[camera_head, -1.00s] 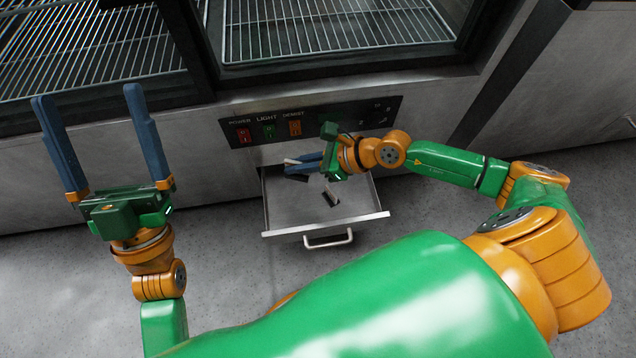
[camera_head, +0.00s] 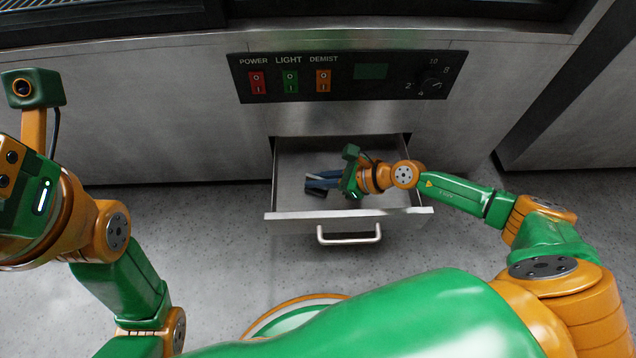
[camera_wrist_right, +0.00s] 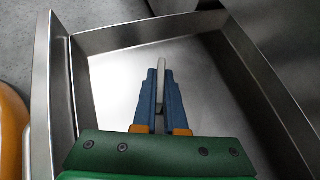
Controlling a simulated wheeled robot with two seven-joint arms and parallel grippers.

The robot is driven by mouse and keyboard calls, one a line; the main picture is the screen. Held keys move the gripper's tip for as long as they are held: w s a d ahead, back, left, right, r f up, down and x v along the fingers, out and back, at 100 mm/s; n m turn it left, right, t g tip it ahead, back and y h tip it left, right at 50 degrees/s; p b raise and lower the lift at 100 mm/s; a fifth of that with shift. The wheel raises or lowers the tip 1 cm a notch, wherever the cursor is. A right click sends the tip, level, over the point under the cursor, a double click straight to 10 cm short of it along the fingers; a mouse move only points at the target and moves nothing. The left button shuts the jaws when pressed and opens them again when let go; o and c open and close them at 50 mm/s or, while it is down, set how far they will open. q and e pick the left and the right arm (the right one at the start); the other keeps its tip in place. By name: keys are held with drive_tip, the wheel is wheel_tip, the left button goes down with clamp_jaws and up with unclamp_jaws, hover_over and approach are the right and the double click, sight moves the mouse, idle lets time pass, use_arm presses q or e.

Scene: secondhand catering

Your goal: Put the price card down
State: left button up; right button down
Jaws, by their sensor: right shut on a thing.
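The price card shows in the right wrist view as a thin pale strip (camera_wrist_right: 161,64) seen edge-on between my right fingertips. In the head view it is a small dark piece (camera_head: 316,191) at the fingertips. My right gripper (camera_head: 312,182) is shut on it, with its blue fingers inside the open drawer (camera_head: 290,157). I cannot tell whether the card touches the drawer floor. My left gripper (camera_head: 30,200) is at the left edge of the head view; its fingers are out of frame.
The drawer's front wall with its handle (camera_head: 349,237) faces me. Above it is a control panel (camera_head: 350,77) with red, green and orange switches and a dial. The drawer floor around my right fingers looks bare.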

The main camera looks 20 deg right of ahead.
drive_tip(key=c, duration=1.4)
unclamp_jaws()
drive_tip(key=shift+f, duration=0.1)
drive_tip(key=o, duration=0.4)
